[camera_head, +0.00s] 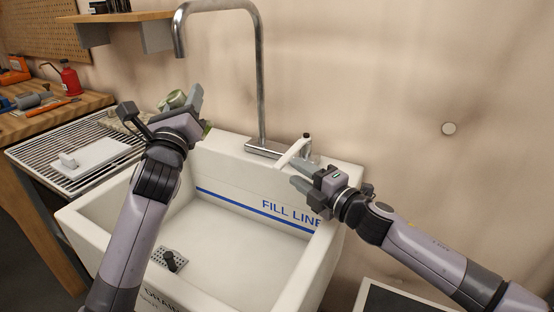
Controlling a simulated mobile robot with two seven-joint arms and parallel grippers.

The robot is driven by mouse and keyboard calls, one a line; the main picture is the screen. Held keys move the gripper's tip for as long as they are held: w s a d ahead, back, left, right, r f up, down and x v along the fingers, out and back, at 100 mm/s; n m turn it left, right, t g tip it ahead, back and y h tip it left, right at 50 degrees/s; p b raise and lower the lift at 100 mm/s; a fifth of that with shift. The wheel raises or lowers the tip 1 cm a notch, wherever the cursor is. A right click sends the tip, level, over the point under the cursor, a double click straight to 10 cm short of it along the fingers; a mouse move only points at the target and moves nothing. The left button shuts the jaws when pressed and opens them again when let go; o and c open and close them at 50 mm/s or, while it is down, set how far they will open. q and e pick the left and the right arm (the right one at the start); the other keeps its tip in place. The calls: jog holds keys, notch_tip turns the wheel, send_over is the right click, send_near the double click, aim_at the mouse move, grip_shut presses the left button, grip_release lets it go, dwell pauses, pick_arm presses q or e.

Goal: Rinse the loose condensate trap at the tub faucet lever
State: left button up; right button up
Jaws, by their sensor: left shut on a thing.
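My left gripper (197,103) is shut on a pale green piece, apparently the condensate trap (174,100), above the back left of the tub. The gripper's fingers hide much of it. The faucet (262,90) rises from the tub's back ledge, and its spout hangs near the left gripper. The pale faucet lever (293,153) slants up from the faucet base. My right gripper (300,177) is just in front of and below the lever. Its fingers look apart with nothing visible between them. I cannot tell if it touches the lever.
A wire drying rack (48,150) at left holds a white plate-like piece (100,155). A wooden bench (75,107) with tools and a red can (69,78) stands behind it.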

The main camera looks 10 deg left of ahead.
aim_at(285, 164)
jog(key=shift+x, duration=4.05)
jog(key=shift+a, duration=0.1)
grip_shut()
